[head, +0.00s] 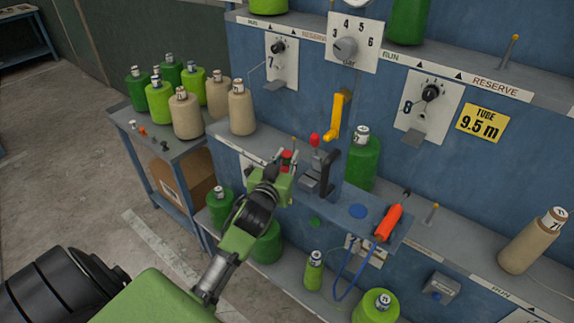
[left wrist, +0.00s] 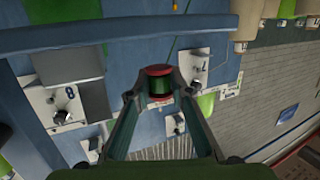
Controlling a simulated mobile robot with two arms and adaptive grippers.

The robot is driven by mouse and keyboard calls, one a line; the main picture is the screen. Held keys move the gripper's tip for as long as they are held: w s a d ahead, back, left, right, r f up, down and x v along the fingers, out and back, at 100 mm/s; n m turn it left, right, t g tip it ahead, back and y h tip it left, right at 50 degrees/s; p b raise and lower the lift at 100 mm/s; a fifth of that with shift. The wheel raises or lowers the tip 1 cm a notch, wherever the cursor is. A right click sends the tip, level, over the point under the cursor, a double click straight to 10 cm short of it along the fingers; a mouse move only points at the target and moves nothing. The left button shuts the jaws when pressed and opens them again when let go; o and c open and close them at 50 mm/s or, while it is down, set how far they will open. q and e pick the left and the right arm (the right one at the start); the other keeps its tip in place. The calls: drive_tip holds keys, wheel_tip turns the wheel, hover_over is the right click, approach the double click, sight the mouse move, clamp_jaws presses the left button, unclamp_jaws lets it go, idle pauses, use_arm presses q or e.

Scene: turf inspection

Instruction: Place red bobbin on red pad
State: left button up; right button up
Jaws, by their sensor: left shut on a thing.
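The red bobbin (left wrist: 158,83), with red flanges and a dark green middle, sits between the fingertips of my left gripper (left wrist: 158,92) in the left wrist view. In the head view, my left gripper (head: 285,168) is shut on it, and red parts of the bobbin (head: 287,155) show at the fingertips. The gripper is at the left end of a small blue shelf on the machine. I cannot make out a red pad; the gripper and arm hide part of the shelf. My right gripper is not in view.
The shelf holds a blue pad (head: 357,211), a green pad (head: 314,222) and an orange tool (head: 388,222) on a blue cord. A dark lever unit (head: 320,175) with a red knob stands close to the gripper. A green cone (head: 362,160) stands behind.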

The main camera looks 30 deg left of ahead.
sight(287, 166)
use_arm(q)
wheel_tip(287, 166, down, 2)
drive_tip(key=shift+w+a+f+p, duration=0.1)
drive_tip(key=shift+f+p, duration=0.1)
drive_tip(key=shift+p, duration=0.25)
drive_tip(key=shift+f, duration=0.5)
drive_tip(key=o, duration=0.6)
drive_tip(key=shift+f, duration=0.15)
drive_tip(key=shift+o, duration=0.2)
drive_tip(key=b+v, duration=0.2)
drive_tip(key=v, duration=1)
